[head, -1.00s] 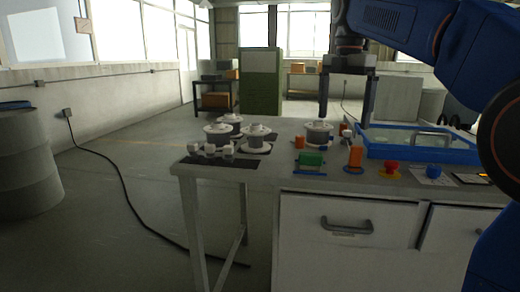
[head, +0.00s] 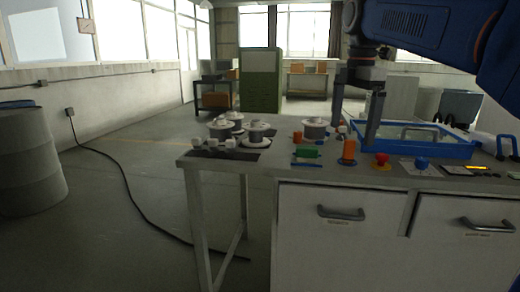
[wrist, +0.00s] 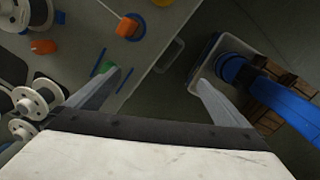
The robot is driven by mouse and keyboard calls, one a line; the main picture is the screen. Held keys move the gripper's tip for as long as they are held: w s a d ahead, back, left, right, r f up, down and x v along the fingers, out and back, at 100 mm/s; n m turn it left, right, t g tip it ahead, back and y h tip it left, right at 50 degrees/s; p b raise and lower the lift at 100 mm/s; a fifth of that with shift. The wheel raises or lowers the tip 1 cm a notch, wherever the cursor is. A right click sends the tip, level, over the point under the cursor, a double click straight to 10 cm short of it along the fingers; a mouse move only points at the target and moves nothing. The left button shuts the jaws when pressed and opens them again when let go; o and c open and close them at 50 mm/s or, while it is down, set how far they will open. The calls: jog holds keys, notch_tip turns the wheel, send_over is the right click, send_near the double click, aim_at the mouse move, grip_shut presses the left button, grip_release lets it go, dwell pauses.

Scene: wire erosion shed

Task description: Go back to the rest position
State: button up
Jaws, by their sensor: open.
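That green block (head: 306,153) lies on the bench at the left of the fingers in the head view. My upper arm fills the top right of the head view. The tray's near left part is partly hidden behind a finger.
Several white spools (head: 220,130) stand at the bench's left. An orange cylinder (head: 348,150), red button (head: 382,159) and blue knob (head: 421,163) are near its front edge. The blue tray (head: 440,151) is behind them. A drum (head: 30,160) and floor cable (head: 125,195) are left; floor there is mostly clear.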

jog(key=s+d+f+m+t, duration=0.2)
jog(key=s+f+m, duration=0.8)
jog(key=s+f, duration=0.3)
jog(key=s+d+f+m+t, duration=0.2)
jog(key=s+f+m, duration=0.9)
jog(key=f, duration=0.7)
jog(key=shift+s+d, duration=0.8)
jog(key=shift+s, duration=0.35)
jog(key=shift+c, duration=0.6)
